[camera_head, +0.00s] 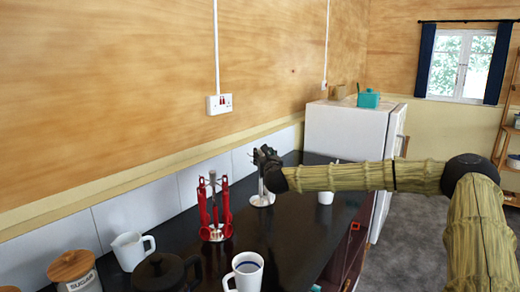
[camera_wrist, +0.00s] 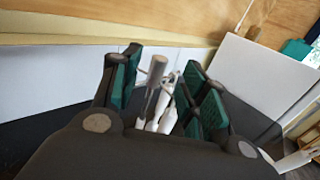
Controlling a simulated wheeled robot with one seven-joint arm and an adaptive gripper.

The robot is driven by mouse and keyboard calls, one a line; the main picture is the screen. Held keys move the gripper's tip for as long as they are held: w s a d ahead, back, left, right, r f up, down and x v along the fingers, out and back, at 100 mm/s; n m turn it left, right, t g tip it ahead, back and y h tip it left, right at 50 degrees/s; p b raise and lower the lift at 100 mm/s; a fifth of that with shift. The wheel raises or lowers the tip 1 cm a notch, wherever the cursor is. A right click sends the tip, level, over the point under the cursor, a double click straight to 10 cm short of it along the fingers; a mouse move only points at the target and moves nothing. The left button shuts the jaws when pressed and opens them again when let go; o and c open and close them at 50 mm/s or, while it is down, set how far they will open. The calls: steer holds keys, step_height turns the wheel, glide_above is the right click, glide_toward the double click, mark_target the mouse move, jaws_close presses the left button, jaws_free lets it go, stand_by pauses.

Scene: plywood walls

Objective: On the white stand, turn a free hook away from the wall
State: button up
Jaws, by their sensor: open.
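The white stand (camera_head: 262,200) is on the black counter near the tiled wall; my gripper (camera_head: 268,160) hides its top in the head view. In the wrist view the stand's grey metal post (camera_wrist: 156,72) and its white utensils (camera_wrist: 167,112) show between the two green-padded fingers of my gripper (camera_wrist: 165,82). The fingers are apart, one on each side of the stand's top. A thin metal hook (camera_wrist: 172,78) shows right of the post, close to the right finger; I cannot tell whether they touch. Which other hooks are free is hidden.
A stand with red utensils (camera_head: 215,212) is left of the white stand. A white mug (camera_head: 247,272), a black pot (camera_head: 165,273), a white jug (camera_head: 131,250) and a sugar jar (camera_head: 74,270) are nearer. A white fridge (camera_head: 345,135) stands beyond the counter, and a white cup (camera_head: 326,196) sits to the right.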

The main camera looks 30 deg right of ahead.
steer(key=p+x, duration=0.1)
steer(key=x, duration=0.6)
steer(key=shift+w+d+f+p, duration=0.1)
steer(key=shift+w+d+p, duration=0.1)
steer(key=shift+p, duration=0.15)
jaws_close()
